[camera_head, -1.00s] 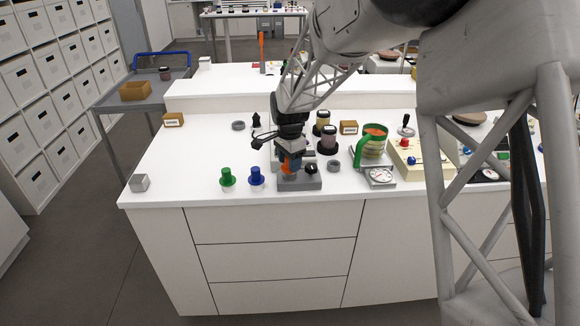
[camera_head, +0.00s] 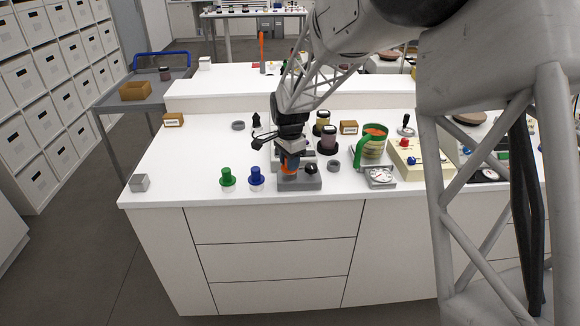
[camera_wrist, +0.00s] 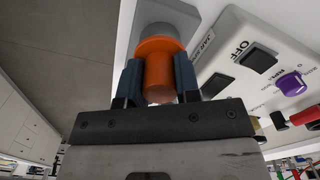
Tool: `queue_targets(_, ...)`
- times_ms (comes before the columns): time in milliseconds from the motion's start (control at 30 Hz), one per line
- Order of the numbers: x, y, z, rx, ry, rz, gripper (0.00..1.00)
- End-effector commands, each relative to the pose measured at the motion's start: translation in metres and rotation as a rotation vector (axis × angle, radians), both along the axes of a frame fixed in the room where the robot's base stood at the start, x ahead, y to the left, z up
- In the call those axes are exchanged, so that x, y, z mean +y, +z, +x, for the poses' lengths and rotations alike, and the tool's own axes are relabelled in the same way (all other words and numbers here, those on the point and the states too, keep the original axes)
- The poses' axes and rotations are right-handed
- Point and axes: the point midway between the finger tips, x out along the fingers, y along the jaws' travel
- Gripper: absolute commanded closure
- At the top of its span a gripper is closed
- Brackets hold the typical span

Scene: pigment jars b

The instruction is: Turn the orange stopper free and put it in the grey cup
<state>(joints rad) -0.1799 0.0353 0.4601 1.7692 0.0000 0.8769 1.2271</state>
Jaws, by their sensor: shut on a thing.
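The orange stopper (camera_wrist: 158,70) stands between my gripper's two dark blue fingers in the wrist view. My gripper (camera_wrist: 158,80) is shut on it, one finger on each side. A grey round part sits at its far end; I cannot tell whether the stopper is loose from it. In the head view my gripper (camera_head: 290,168) is low over a grey block (camera_head: 300,182) near the counter's front edge, mostly covering the stopper.
A green stoppered piece (camera_head: 227,177) and a blue one (camera_head: 256,178) stand left of the grey block. A dark knob (camera_head: 311,169) is close on its right. The counter's left part is mostly clear.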

Motion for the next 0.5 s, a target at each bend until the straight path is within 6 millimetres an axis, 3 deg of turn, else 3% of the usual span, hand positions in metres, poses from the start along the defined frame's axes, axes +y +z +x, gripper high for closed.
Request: queue_targets(500,0.0,0.0036,0.0001,0.0,0.0,0.0,1.0)
